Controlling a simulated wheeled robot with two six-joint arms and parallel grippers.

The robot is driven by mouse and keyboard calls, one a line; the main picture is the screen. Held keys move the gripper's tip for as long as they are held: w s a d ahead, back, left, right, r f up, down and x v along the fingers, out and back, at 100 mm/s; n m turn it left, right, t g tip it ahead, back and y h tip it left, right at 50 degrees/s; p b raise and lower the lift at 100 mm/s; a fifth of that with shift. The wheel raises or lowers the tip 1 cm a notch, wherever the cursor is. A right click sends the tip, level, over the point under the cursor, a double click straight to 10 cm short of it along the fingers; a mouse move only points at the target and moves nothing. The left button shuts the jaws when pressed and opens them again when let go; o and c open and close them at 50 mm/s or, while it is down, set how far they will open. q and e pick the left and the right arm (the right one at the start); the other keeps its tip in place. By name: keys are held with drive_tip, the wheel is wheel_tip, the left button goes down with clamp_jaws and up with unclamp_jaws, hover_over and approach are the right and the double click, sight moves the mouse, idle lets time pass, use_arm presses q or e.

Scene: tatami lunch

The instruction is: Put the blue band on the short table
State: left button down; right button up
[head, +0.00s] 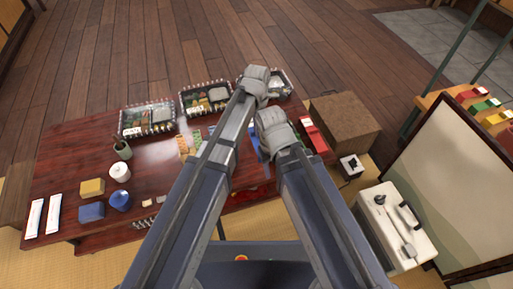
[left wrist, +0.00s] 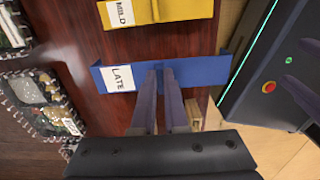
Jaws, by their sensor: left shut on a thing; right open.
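The blue band (left wrist: 210,73) is a long flat strip with a white "LATE" label, over dark red wood in the left wrist view. My left gripper (left wrist: 161,68) is shut on it near its middle. Whether the band touches the wood is unclear. In the head view my left gripper (head: 261,80) is above the right part of the low dark-red table (head: 62,155), its fingertips hidden. My right gripper (head: 274,128) is just below it in the picture, open, its fingertips unclear. I cannot tell which table is the short one.
A yellow "MILD" band (left wrist: 172,10) lies beside the blue one. Lunch boxes (head: 147,120) line the table's far edge. A brown box (head: 343,124) and a white case (head: 392,225) stand at the right. An orange-topped stand (head: 440,99) holds coloured pieces.

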sight(257, 142)
use_arm(q)
wheel_tip(257, 142, down, 5)
drive_tip(key=b, duration=0.3)
drive_tip(key=shift+r+b, duration=0.15)
drive_tip(key=shift+b, duration=0.15)
wheel_tip(257, 142, down, 4)
drive_tip(key=b, duration=0.3)
drive_tip(key=shift+r+b, duration=0.15)
drive_tip(key=shift+b, duration=0.2)
drive_tip(key=shift+f, duration=0.2)
drive_tip(key=c, duration=0.9)
unclamp_jaws()
drive_tip(key=shift+c, duration=0.2)
drive_tip(key=shift+r, duration=0.2)
wheel_tip(257, 142, up, 12)
drive_tip(key=p, duration=1.2)
